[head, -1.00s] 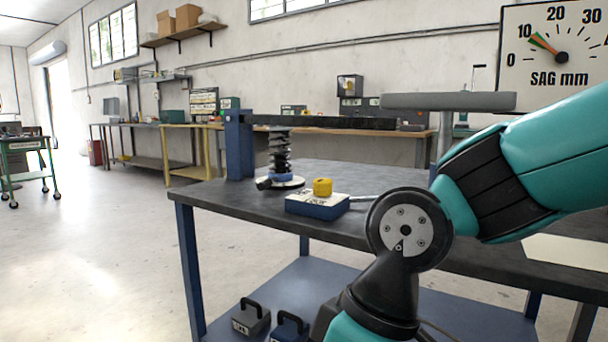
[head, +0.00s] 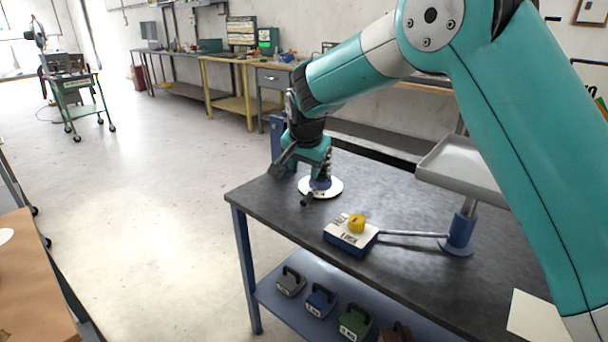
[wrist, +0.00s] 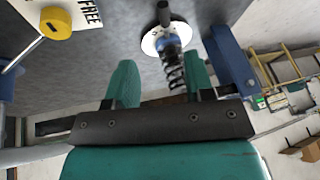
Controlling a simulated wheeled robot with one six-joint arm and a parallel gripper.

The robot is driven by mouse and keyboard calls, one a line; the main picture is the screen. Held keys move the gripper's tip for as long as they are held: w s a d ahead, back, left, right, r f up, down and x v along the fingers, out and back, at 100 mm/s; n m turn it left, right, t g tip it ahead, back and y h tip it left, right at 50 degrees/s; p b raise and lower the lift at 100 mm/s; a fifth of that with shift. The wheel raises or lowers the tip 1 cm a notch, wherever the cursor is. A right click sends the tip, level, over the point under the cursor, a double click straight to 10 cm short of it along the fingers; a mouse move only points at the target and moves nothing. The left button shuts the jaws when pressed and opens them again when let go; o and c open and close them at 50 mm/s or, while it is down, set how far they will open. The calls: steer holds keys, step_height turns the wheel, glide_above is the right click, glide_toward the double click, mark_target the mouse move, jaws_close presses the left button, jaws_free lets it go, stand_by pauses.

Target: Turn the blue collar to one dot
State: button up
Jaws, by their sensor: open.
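The blue collar (wrist: 172,44) sits at the foot of a dark coil spring (wrist: 175,74), just above a white round plate (wrist: 152,40). A black handle (wrist: 163,14) sticks out beside it. In the head view the blue collar (head: 320,184) shows low on the plate, and my gripper (head: 322,164) hides most of the spring. In the wrist view my gripper (wrist: 161,78) is open, its two teal fingers apart. The spring lies beyond the fingertips, closer to the right finger, with nothing held. I cannot make out any dots on the collar.
A blue box (head: 349,242) with a yellow knob (head: 356,223) and a FREE label stands near the table's front edge. A rod runs from it to a blue post (head: 461,232) under a grey tray (head: 458,165). Weights (head: 320,300) stand on the lower shelf.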

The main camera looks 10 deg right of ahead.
steer(key=p, duration=0.1)
glide_toward(304, 200)
steer(key=x, duration=0.9)
steer(key=shift+f, duration=0.15)
jaws_close()
